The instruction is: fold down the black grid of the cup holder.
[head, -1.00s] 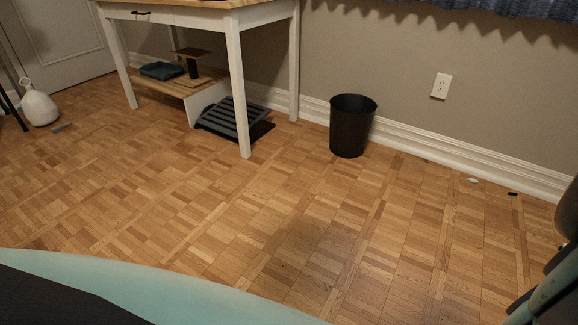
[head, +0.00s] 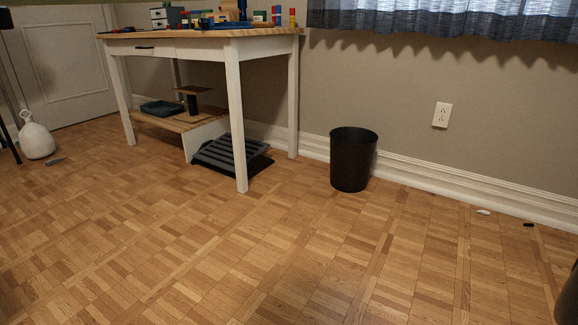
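I cannot make out the cup holder or its black grid in the head view. The wooden-topped desk (head: 195,34) with white legs stands at the upper left against the wall. Several small coloured items (head: 275,16) and a small grey drawer box (head: 167,17) are on its top, too small to tell apart fully. A dark slatted panel (head: 228,154) lies tilted on the floor under the desk; nothing shows it to be part of a cup holder. My gripper is not in view.
A black bin (head: 353,162) stands by the wall, right of the desk. A white jug-like object (head: 36,138) is at the far left. A small black thing (head: 528,225) and a pale one (head: 484,212) lie near the baseboard. The floor in front is clear.

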